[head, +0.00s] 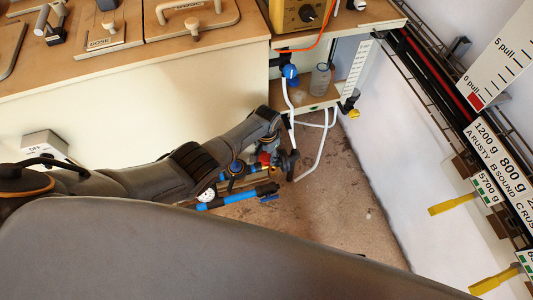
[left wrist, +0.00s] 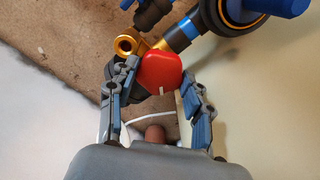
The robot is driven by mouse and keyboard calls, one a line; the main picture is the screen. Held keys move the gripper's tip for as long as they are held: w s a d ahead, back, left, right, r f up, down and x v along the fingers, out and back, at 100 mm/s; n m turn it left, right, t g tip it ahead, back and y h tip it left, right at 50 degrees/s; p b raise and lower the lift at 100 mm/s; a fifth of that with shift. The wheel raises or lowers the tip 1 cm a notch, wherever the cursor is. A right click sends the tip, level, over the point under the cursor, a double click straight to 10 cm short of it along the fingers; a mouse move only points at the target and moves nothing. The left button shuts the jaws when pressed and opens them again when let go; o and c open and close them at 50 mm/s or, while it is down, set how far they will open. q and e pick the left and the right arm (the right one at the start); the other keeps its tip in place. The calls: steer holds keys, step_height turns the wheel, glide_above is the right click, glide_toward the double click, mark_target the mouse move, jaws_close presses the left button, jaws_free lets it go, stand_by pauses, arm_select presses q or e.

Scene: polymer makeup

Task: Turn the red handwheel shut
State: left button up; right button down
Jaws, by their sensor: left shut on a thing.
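The red handwheel (left wrist: 160,72) sits between the two fingers of my left gripper (left wrist: 159,76) in the left wrist view. Both fingertips are at its sides, and the gripper is shut on it. A small pale mark shows on its near edge. In the head view the left gripper (head: 282,158) reaches down low beside the cream cabinet, and only a small red patch of the handwheel (head: 265,157) shows. The arm and gripper hide most of the wheel there. My right gripper is in neither view.
Brass and blue pipework (left wrist: 182,34) lies close beyond the handwheel. White hoses (head: 322,150) hang beside the gripper from a small shelf holding a clear bottle (head: 320,80). The cream cabinet (head: 150,105) stands to the left, with open brown floor (head: 340,205) to the right.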

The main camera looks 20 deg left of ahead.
arm_select(q)
steer(key=m, duration=0.5)
steer(key=shift+m, duration=0.3)
steer(key=m, duration=0.3)
steer(key=shift+m, duration=0.9)
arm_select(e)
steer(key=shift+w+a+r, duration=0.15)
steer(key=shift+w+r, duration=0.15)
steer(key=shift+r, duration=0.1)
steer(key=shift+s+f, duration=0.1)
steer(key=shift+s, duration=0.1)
arm_select(q)
steer(key=o, duration=1.1)
steer(key=shift+o, duration=0.2)
